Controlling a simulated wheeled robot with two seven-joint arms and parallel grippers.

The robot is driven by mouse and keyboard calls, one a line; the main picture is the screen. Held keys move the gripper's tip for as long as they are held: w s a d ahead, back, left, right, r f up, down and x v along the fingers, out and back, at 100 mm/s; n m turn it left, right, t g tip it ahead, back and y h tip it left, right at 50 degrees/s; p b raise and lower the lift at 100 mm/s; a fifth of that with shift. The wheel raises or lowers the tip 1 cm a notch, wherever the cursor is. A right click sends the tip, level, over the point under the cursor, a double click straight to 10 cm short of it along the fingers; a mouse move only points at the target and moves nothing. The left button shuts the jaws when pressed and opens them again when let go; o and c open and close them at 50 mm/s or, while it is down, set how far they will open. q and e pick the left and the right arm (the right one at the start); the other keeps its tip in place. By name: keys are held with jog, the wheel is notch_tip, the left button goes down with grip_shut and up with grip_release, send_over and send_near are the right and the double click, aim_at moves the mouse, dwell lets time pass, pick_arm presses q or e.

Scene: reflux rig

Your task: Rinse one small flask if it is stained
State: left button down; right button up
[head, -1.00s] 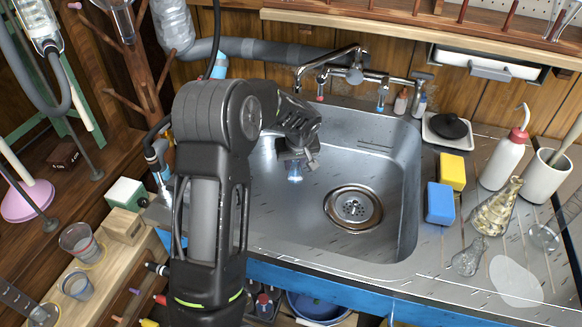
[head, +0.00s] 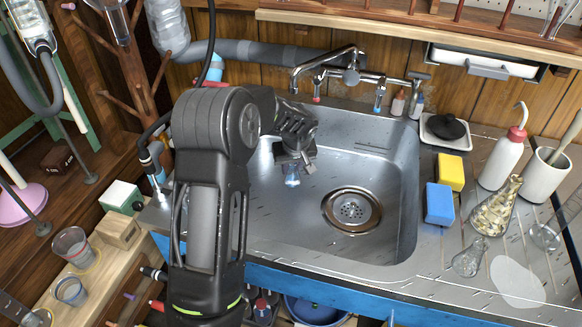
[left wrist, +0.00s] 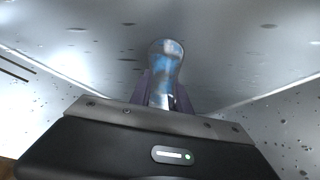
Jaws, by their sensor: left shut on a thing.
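My left gripper (head: 292,164) is inside the steel sink (head: 385,215), near its left side, pointing down. It is shut on a small glass flask (head: 292,180), which shows just below the fingers. In the left wrist view the flask (left wrist: 166,62) stands out between the fingers and has bluish patches on it; I cannot tell whether these are stain or reflection. The faucet (head: 350,78) is at the back of the sink, above and behind the gripper. Another small clear flask (head: 467,260) stands on the counter at right. My right gripper is not in view.
The drain (head: 352,210) is right of the gripper. A yellow sponge (head: 450,172), a blue sponge (head: 440,203), a flask with pale contents (head: 495,210) and a wash bottle (head: 503,160) stand on the right counter. Beakers (head: 75,249) stand at left.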

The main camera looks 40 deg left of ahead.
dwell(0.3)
pick_arm(q)
jog(key=c, duration=1.1)
grip_release()
jog(key=shift+c, duration=0.2)
jog(key=p+v, duration=0.1)
jog(key=v, duration=0.6)
jog(key=shift+r, duration=0.3)
jog(key=shift+s+d, duration=0.15)
